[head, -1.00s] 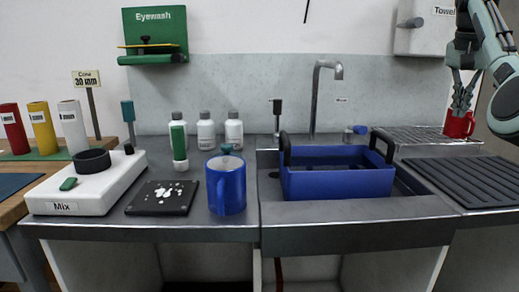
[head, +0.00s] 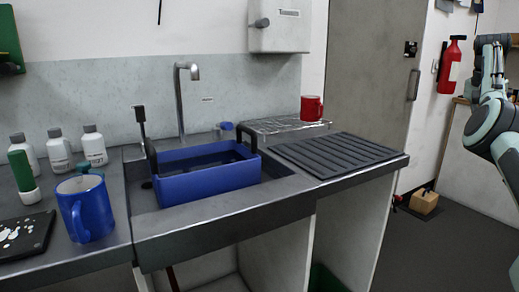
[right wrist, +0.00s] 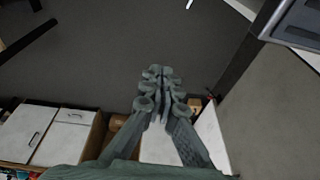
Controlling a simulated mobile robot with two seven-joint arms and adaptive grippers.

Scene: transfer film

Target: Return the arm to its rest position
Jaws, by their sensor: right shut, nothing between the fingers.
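My right gripper (right wrist: 161,82) is in the right wrist view, its fingers together with nothing between them. Below it in that view is dark floor. In the head view my right arm (head: 492,125) is at the right edge, well right of the counter and apart from it. The red mug (head: 312,107) stands upright on the wire rack (head: 272,127) at the back of the counter, with no gripper at it. My left gripper is in neither view.
The blue tub (head: 205,177) sits in the sink, with the tap (head: 181,100) behind. The blue mug (head: 87,208) stands left on the counter. The black ribbed mat (head: 340,154) is bare. A red extinguisher (head: 451,66) hangs near my arm. White cabinets (right wrist: 62,130) show in the wrist view.

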